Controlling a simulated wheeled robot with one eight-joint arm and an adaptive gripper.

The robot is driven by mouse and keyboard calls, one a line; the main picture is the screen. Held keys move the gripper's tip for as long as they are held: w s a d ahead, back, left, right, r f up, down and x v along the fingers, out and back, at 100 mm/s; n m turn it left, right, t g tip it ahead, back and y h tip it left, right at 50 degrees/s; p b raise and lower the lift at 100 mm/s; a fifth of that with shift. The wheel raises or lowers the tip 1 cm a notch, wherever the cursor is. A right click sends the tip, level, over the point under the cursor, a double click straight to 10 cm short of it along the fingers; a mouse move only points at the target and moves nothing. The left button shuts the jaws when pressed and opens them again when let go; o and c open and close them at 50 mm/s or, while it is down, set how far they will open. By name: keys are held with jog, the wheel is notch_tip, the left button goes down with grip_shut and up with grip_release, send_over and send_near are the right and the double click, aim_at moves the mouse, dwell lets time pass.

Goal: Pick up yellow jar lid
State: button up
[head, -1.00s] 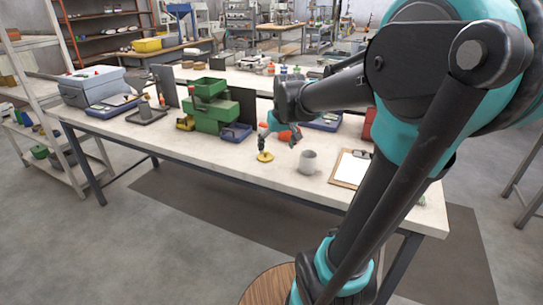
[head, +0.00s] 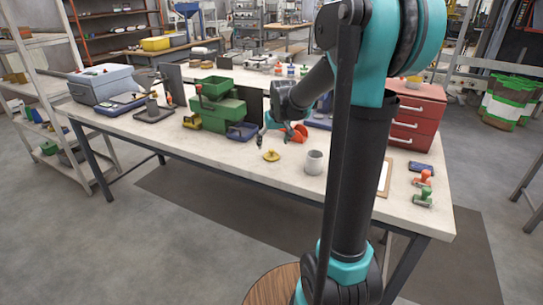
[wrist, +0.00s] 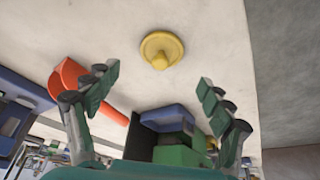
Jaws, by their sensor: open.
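The yellow jar lid (head: 271,156) is a round disc with a raised knob, lying knob up on the pale workbench (head: 200,152). In the wrist view the lid (wrist: 161,49) is at the top middle, beyond and between the spread fingertips. My gripper (wrist: 158,84) is open and empty, and no finger touches the lid. In the head view my gripper (head: 262,138) is just behind and left of the lid, pointing down close above the bench, and partly hidden by my arm.
A grey mug (head: 313,162) stands right of the lid. Behind are green bins (head: 218,106), a blue bin (head: 241,131) and an orange-red object (head: 296,132). A red drawer unit (head: 417,115) and stamps (head: 423,186) are at right. The bench front left of the lid is clear.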

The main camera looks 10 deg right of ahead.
aim_at(272, 150)
jog(key=shift+x, duration=2.85)
jog(key=shift+r, duration=0.1)
jog(key=c, duration=0.9)
